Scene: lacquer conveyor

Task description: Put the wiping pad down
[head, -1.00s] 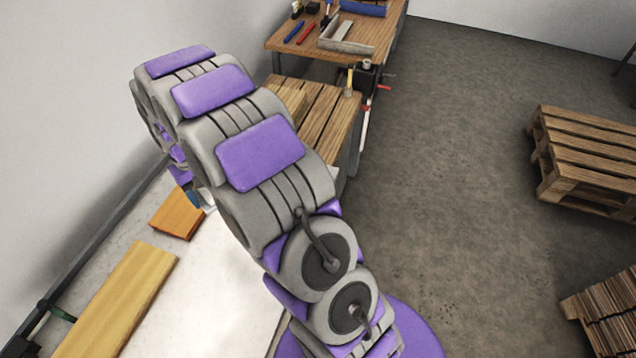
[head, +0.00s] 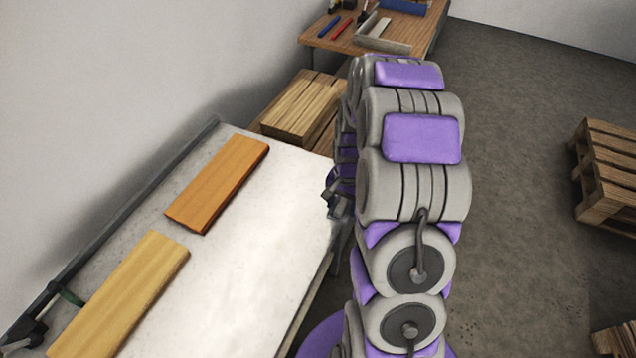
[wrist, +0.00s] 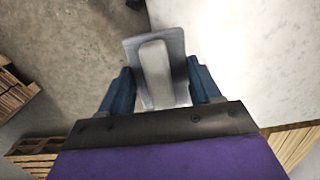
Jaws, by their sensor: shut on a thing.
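The wiping pad is a grey rectangular plate (wrist: 134,53) with a lighter grey raised grip (wrist: 155,72), seen in the wrist view. My gripper (wrist: 160,88) has its two blue fingers on either side of the grip and is shut on the pad. In the wrist view the pad lies across the border between the grey floor and the white conveyor top (wrist: 250,60); its height above them is unclear. In the head view my arm hides the pad and most of my gripper.
An orange-brown board (head: 218,183) and a yellow board (head: 120,295) lie on the left of the conveyor top (head: 270,220). Beyond it are a wood stack (head: 305,105) and a workbench (head: 340,40) with tools and a tray. A pallet (head: 608,165) stands on the right.

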